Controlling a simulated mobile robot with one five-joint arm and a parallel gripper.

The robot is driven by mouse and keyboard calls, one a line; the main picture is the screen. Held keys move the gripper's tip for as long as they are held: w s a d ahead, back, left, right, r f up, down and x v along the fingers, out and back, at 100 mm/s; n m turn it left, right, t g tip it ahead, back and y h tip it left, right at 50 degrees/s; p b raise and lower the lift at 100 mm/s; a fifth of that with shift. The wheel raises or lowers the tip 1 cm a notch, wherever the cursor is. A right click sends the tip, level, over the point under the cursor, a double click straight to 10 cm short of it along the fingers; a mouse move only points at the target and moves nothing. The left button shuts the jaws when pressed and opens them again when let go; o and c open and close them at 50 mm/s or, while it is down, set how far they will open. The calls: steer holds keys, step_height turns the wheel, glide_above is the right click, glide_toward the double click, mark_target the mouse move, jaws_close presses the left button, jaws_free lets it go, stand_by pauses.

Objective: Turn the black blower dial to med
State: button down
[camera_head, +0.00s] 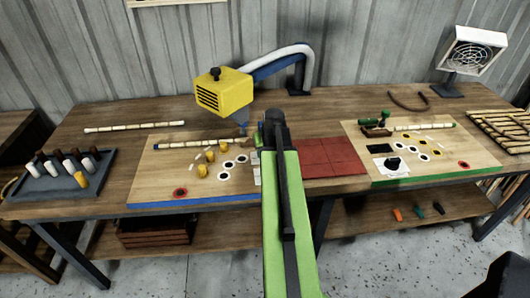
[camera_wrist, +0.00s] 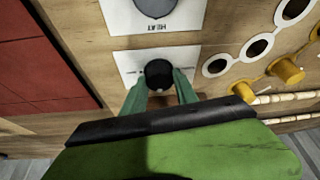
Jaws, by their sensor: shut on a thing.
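The black blower dial (camera_wrist: 158,73) sits on a white plate (camera_wrist: 128,62) in the wrist view. My gripper (camera_wrist: 160,78) is shut on this dial, with one green finger on each side of it. The lettering on the plate is partly covered and too small to read, so I cannot tell the dial's setting. A grey dial (camera_wrist: 155,5) on a plate marked HEAT is beside it, at the top edge of the wrist view. In the head view my green arm hides the black dial and the fingertips.
Yellow pegs (camera_wrist: 285,70) and ringed holes (camera_wrist: 258,46) lie close to the right of the gripper in the wrist view. Red tiles (camera_head: 335,157) lie on the other side. Another black dial (camera_head: 393,163) is on the right board.

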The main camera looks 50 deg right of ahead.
steer(key=m+g+h, duration=0.1)
steer(key=m, duration=0.3)
steer(key=shift+w+a+m, duration=0.1)
steer(key=shift+m, duration=0.2)
stand_by(0.3)
steer(key=c, duration=0.9)
jaws_free()
steer(key=shift+c, duration=0.2)
steer(key=shift+r, duration=0.1)
steer(key=p+v, duration=1.6)
steer(key=v, duration=0.1)
steer(key=shift+w+a, duration=0.25)
steer(key=shift+a, duration=0.2)
